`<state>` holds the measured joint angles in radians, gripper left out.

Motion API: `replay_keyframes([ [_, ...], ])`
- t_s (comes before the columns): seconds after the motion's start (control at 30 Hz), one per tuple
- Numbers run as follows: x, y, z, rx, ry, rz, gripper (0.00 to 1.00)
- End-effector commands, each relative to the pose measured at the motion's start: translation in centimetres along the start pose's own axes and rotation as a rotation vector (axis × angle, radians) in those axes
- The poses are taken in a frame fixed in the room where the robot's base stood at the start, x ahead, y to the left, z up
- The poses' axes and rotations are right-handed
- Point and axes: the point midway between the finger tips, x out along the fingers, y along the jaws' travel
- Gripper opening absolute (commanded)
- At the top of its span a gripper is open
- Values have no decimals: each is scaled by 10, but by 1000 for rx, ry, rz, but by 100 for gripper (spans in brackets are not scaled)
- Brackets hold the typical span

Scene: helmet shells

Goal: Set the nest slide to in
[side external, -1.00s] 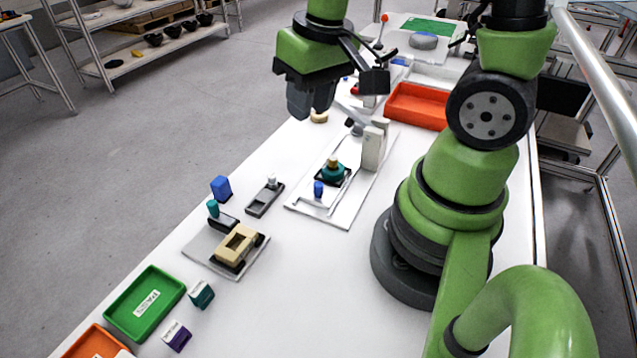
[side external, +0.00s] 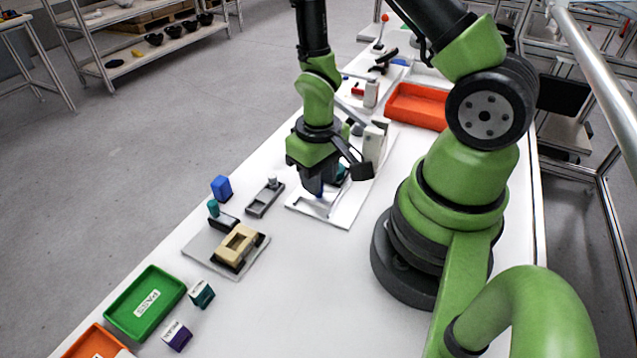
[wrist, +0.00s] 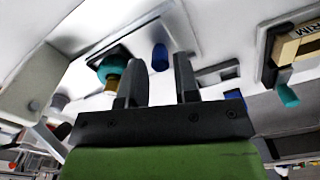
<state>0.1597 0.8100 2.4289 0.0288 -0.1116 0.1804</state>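A white plate (side external: 345,215) with a slot carries an upright blue knob (wrist: 160,57), which looks like the slide's handle. A teal round part with a brass-coloured top (wrist: 111,70) sits in a dark square holder on the same plate. My gripper (side external: 316,188) points down over the plate's near end, hiding most of the knob and holder in the side view. In the wrist view my gripper (wrist: 159,76) has its fingers apart, with the knob showing in the gap between them. I cannot tell whether the fingertips are down around the knob or still above it.
A tan frame block (side external: 237,244) on a grey plate, a teal-knobbed part (side external: 213,208), a grey slide-like fixture (side external: 265,198) and a blue block (side external: 221,188) stand left of the white plate. A pale upright block (side external: 374,143) stands behind my gripper. An orange tray (side external: 416,106) is farther back.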

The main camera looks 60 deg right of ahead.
Motion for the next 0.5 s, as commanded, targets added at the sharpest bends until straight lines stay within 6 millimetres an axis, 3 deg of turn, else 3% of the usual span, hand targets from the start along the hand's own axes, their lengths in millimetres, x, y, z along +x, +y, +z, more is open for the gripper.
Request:
replay_keyframes([
  [0.2, 18, 0, 0, 2, -2, 0, 29],
  [0.5, 21, 0, 0, 1, 1, 0, 29],
])
